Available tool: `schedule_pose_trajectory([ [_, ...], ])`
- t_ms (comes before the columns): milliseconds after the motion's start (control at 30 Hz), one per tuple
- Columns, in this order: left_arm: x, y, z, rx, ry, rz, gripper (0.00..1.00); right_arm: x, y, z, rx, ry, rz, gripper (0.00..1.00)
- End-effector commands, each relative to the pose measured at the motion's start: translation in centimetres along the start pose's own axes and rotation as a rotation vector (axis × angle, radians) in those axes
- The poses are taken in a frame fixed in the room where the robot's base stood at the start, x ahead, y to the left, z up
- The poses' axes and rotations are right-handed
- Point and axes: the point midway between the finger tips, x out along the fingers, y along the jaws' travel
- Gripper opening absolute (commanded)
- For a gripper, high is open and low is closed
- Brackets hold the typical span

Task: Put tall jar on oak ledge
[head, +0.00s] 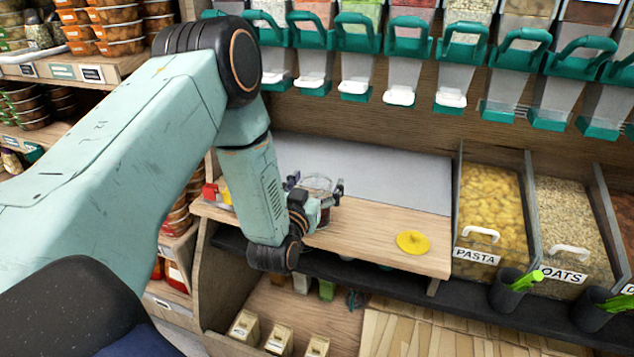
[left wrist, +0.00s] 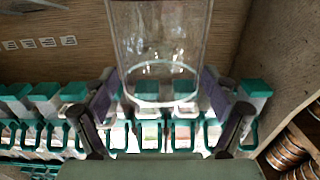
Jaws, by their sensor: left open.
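A clear glass jar (head: 318,184) is at the left part of the oak ledge (head: 365,238), partly hidden by my left gripper (head: 314,190). The jar looks upright, with something dark low in it; its base is hidden. In the left wrist view the clear jar (left wrist: 158,45) fills the upper middle, between the two fingers of my left gripper (left wrist: 158,98). The fingers are open, one on each side of the jar. I cannot tell whether they touch it. My right gripper is not in view.
A yellow lid (head: 412,242) lies on the ledge at the right. A red item (head: 210,193) is at the ledge's left end. Pasta (head: 490,205) and oats (head: 572,220) bins stand to the right. Dispensers with teal handles (head: 415,45) hang above. The ledge's middle is clear.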

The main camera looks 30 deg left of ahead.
Motion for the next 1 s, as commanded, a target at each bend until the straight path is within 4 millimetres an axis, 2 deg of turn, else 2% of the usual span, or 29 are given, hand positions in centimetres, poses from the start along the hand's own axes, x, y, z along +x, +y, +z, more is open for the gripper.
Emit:
schedule_pose_trajectory([
  [267, -0.1, 0.0, -0.6, 0.000, -0.001, 0.000, 0.86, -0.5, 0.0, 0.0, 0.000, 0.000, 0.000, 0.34],
  [700, -8.7, 0.0, -0.4, 0.000, -0.006, 0.000, 0.86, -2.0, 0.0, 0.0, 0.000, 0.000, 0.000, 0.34],
  [833, -10.6, 0.0, -0.3, 0.000, -0.005, 0.000, 0.86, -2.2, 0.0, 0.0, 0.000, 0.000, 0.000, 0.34],
  [1000, -11.9, 0.0, -0.4, 0.000, -0.002, 0.000, 0.86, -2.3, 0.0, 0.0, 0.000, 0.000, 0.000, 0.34],
])
